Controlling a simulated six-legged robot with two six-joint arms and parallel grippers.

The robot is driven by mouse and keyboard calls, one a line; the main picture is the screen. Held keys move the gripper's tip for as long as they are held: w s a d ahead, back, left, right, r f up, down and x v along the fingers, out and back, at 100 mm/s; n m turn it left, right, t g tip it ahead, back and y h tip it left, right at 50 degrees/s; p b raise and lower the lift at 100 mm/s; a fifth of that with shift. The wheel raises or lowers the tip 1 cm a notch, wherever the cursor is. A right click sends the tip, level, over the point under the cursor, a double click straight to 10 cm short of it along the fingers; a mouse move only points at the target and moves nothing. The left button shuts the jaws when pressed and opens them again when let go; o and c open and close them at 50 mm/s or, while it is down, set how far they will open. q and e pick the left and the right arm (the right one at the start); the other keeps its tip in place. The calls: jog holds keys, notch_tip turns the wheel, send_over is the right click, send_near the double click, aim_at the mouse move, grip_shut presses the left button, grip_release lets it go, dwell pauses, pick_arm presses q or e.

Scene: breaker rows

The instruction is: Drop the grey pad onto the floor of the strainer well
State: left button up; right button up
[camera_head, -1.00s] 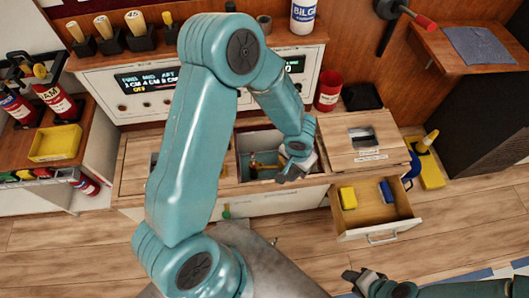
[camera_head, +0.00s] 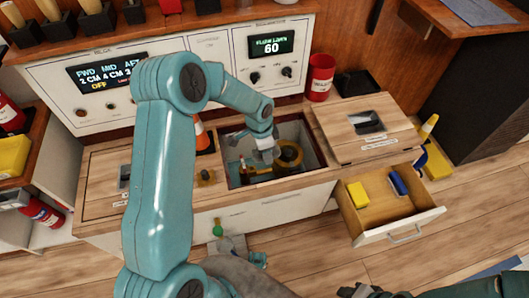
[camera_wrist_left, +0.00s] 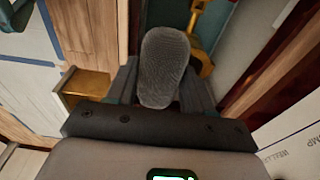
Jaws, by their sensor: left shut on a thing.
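The strainer well (camera_head: 309,147) is an open, rectangular recess in the counter, with teal and dark red inner walls. A brass ring-shaped fitting (camera_head: 290,155) stands inside it and shows in part in the left wrist view (camera_wrist_left: 203,58). My left gripper (camera_head: 268,155) hangs over the well opening, beside the brass fitting. In the left wrist view it is shut on the grey pad (camera_wrist_left: 165,66), a rounded, mesh-textured oval. The pad cannot be told apart from the gripper in the head view. My right gripper (camera_head: 368,291) is cut off at the bottom edge.
A wooden lid (camera_head: 352,142) lies right of the well. An open drawer (camera_head: 400,217) holds a yellow block (camera_head: 358,194) and a blue one (camera_head: 398,183). An orange cone (camera_head: 202,140) stands left of the well. A red tin (camera_head: 320,77) is behind.

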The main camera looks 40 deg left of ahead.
pick_arm(q)
jog(key=shift+a+f+b, duration=0.1)
jog(key=shift+f+b, duration=0.2)
notch_tip(320, 180, down, 8)
jog(key=b, duration=0.6)
jog(key=shift+f, duration=0.2)
jog(key=o, duration=1.1)
jog(key=shift+r, duration=0.1)
jog(key=r+p, duration=0.1)
jog(key=r, duration=0.4)
jog(key=s+a+r+p, duration=0.1)
jog(key=r+p, duration=0.1)
jog(key=r, duration=0.3)
jog(key=r+p, duration=0.1)
jog(key=r, duration=0.5)
jog(key=shift+s+a+r+p, duration=0.1)
jog(key=shift+s+a+p, duration=0.05)
jog(key=shift+s+p, duration=0.15)
